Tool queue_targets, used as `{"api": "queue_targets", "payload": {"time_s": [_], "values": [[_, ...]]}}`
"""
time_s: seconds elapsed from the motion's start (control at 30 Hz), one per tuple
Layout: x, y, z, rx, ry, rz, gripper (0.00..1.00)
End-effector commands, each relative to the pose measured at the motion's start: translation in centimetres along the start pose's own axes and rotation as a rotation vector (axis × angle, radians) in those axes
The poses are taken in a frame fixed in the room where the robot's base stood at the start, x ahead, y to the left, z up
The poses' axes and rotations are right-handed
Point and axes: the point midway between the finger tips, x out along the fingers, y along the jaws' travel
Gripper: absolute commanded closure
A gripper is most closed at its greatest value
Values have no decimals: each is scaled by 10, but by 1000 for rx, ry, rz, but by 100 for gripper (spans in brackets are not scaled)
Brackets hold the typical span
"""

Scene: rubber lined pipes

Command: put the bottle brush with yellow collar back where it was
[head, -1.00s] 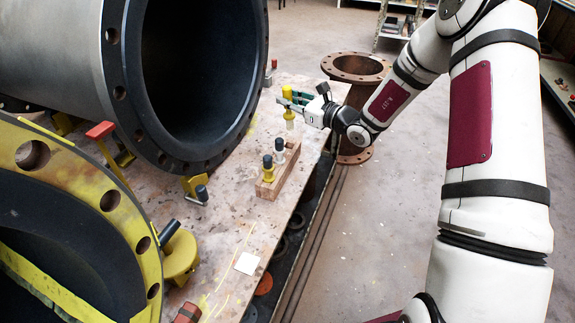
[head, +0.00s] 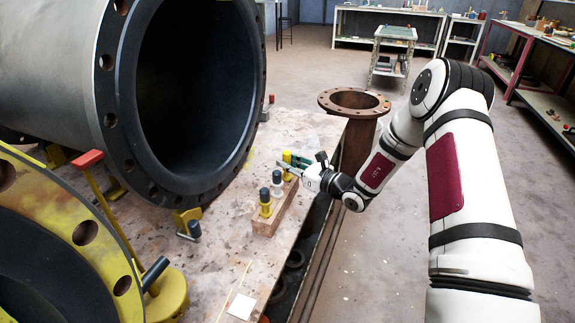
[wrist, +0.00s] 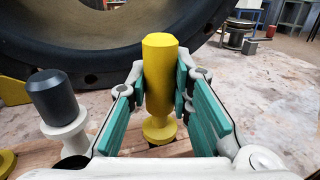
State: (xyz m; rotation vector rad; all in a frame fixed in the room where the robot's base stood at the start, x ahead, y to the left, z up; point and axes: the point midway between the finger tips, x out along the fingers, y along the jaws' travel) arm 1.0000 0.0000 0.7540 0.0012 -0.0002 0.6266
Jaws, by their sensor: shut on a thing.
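The held bottle brush (wrist: 158,75) has a yellow handle and a yellow flanged collar. It stands upright between the green pads of my gripper (wrist: 160,95), which is shut on its handle. In the head view the brush (head: 288,158) and my gripper (head: 291,165) are at the far end of the wooden rack (head: 268,226). The collar is low over the rack, close to its top; I cannot tell whether it touches. The part below the collar is hidden. A dark-handled brush with a white collar (head: 277,184) stands beside it, and a dark-handled one with a yellow collar (head: 265,202) stands nearer.
The big rubber-lined pipe (head: 112,90) is left of the rack. A yellow flange ring (head: 85,232) and a red-topped clamp (head: 88,159) are nearer. A rusty flanged pipe (head: 357,150) stands beyond the bench edge. The bench (head: 300,135) behind the rack is mostly clear.

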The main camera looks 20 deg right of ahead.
Motion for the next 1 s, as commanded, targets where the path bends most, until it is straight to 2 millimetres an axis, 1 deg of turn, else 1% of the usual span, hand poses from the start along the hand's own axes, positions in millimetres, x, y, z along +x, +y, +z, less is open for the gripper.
{"api": "queue_targets", "payload": {"time_s": [0.33,0.37,0.4,0.43,0.8,0.87,0.97,1.0], "values": [[0,0,-4,-1,-1,0,100],[0,0,-3,-1,0,0,73],[0,0,-3,-1,0,0,64],[0,0,-3,-1,0,0,60],[-2,0,0,-1,0,-1,60],[-8,-1,-1,0,1,-2,60],[-22,-1,0,0,1,-2,60],[-30,-1,0,0,1,-4,60]]}}
